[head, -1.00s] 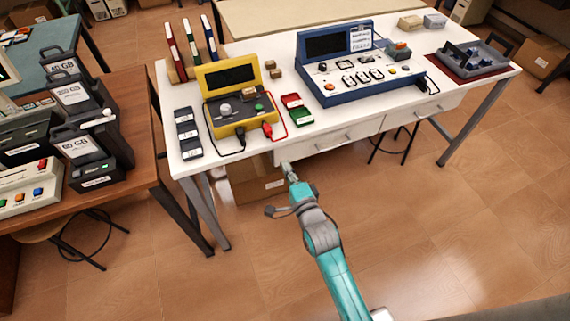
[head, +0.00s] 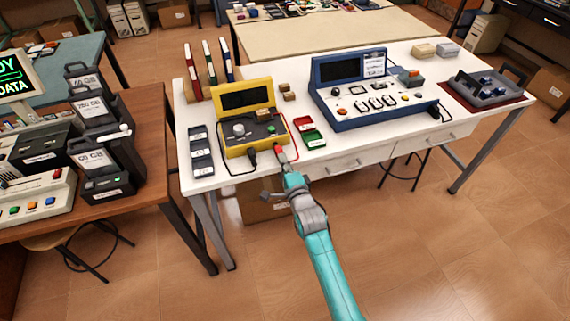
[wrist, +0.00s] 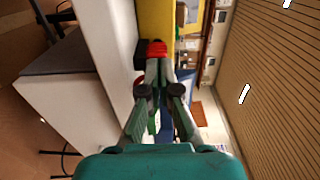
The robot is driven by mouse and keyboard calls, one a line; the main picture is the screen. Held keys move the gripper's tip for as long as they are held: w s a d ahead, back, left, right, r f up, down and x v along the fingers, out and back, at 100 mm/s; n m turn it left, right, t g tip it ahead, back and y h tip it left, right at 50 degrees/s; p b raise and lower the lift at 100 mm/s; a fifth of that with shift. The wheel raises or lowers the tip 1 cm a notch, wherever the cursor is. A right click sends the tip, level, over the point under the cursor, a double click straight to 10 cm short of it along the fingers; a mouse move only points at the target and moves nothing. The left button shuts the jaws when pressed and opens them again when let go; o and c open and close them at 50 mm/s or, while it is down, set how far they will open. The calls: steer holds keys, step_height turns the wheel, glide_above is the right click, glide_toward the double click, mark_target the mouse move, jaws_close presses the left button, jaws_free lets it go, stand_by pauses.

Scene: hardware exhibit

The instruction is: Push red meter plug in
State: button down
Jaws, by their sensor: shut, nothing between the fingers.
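The yellow meter (head: 248,118) stands on the white table, with a dark screen, a knob and a green button. The red plug (head: 279,149) is at the lower right of its front face. In the wrist view the red plug (wrist: 156,48) shows right at my fingertips, in front of the yellow meter body (wrist: 155,18). My gripper (head: 284,163) is shut and empty, with its tips at or very near the plug. I cannot tell whether they touch it. A black plug (head: 252,155) with a cable sits left of it on the meter's front.
The white table (head: 340,165) has red and green trays (head: 308,133) right of the meter and a dark labelled strip (head: 201,150) left of it. A blue console (head: 370,100) stands further right. A brown desk with black cartridges is at the left.

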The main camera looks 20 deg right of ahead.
steer(key=shift+w+r, duration=0.1)
steer(key=shift+w, duration=1.25)
steer(key=s, duration=0.8)
